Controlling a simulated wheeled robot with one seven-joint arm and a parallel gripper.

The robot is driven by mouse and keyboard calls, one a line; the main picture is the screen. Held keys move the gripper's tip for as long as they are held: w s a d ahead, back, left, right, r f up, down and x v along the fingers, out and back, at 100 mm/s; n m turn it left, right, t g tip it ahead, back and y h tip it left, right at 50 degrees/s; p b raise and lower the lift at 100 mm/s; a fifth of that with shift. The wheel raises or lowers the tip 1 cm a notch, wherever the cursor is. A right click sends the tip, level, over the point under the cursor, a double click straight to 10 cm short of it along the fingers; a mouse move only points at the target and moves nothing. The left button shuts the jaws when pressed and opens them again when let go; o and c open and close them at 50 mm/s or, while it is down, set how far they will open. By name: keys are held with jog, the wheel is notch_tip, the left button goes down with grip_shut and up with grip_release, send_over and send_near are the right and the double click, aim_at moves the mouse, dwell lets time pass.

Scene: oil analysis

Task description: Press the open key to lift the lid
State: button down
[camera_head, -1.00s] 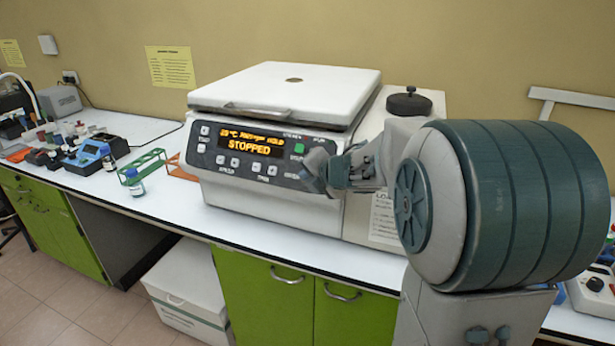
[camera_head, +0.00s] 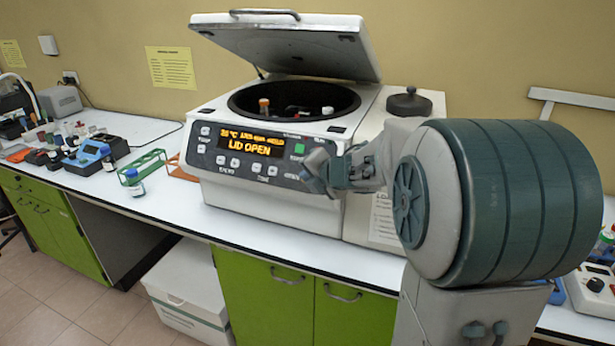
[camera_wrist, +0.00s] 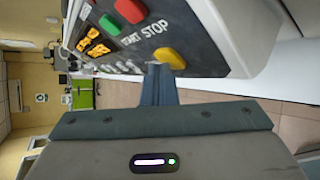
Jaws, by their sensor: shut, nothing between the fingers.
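The centrifuge (camera_head: 262,210) stands on the bench with its lid (camera_head: 285,45) raised and tilted back. Its round dark chamber (camera_head: 285,112) is exposed, with a few capped tubes inside. The display (camera_head: 250,140) reads "LID OPEN". In the wrist view, a yellow key (camera_wrist: 171,57) sits on the panel beside the green key (camera_wrist: 130,10) and red key (camera_wrist: 114,22). My gripper (camera_head: 312,178) is shut and empty at the panel's right end. Its fingertips also show in the wrist view (camera_wrist: 156,70), right at the yellow key; whether they touch it I cannot tell.
A green tube rack (camera_head: 143,165) and a small bottle (camera_head: 136,184) stand left of the centrifuge. A white box (camera_head: 185,290) sits under the bench. Bare white bench lies along the front edge.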

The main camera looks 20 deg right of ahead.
jog(key=shift+s+a+r, duration=0.3)
jog(key=shift+s+r, duration=0.05)
jog(key=shift+s, duration=0.1)
jog(key=shift+r+p, duration=0.1)
jog(key=shift+p, duration=0.2)
jog(key=s+a+r+p, duration=0.2)
jog(key=s, duration=0.1)
jog(key=shift+s+a+r, duration=0.2)
jog(key=shift+a+r, duration=0.05)
dwell(0.4)
